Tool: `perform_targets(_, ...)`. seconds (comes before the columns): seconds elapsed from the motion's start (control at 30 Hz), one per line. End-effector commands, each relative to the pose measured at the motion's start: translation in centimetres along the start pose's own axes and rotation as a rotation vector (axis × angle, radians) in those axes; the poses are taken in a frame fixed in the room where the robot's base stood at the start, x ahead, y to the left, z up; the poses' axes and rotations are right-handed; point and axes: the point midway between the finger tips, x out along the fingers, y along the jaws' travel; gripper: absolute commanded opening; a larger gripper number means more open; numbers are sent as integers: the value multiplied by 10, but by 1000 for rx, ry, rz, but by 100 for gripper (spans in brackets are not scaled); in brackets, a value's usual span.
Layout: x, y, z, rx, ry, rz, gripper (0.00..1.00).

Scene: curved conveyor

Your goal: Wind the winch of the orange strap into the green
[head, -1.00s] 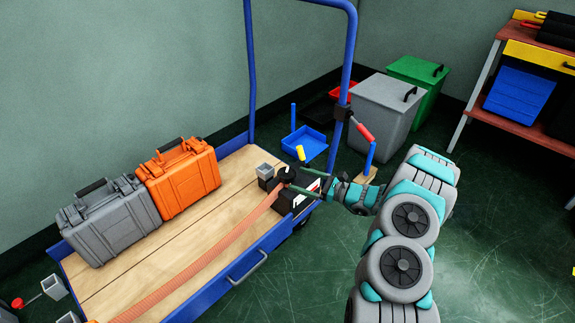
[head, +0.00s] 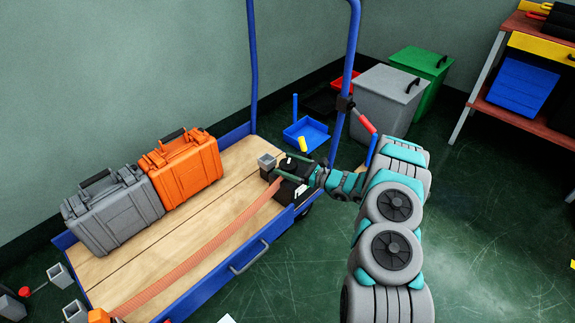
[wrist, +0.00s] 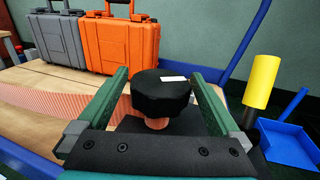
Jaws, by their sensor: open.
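The orange strap (head: 205,248) lies along the cart's wooden deck and runs to the winch at its right end. The winch has a black knob (wrist: 160,95) with a white mark on top; the knob also shows in the head view (head: 287,164). My gripper (wrist: 160,78) is open, with one green finger on each side of the knob. Gaps show between fingers and knob. In the head view my gripper (head: 294,166) reaches the winch from the right. A dark box with a white face (head: 301,192) sits beside the winch, partly hidden; I cannot make out a green zone.
An orange case (head: 183,172) and a grey case (head: 115,212) stand at the deck's left edge. The cart's blue upright (head: 345,80) with a red-ended handle (head: 364,122) is close to my arm. A yellow-topped post (wrist: 261,80) stands right of the gripper.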

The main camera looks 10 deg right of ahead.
Motion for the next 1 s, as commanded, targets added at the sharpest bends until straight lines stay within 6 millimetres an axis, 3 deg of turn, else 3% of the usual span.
perform_targets(0.1,0,0,0,0,0,0,100)
perform_targets(0.8,0,0,0,0,0,0,22)
perform_targets(1.0,0,0,-1,0,0,-8,22)
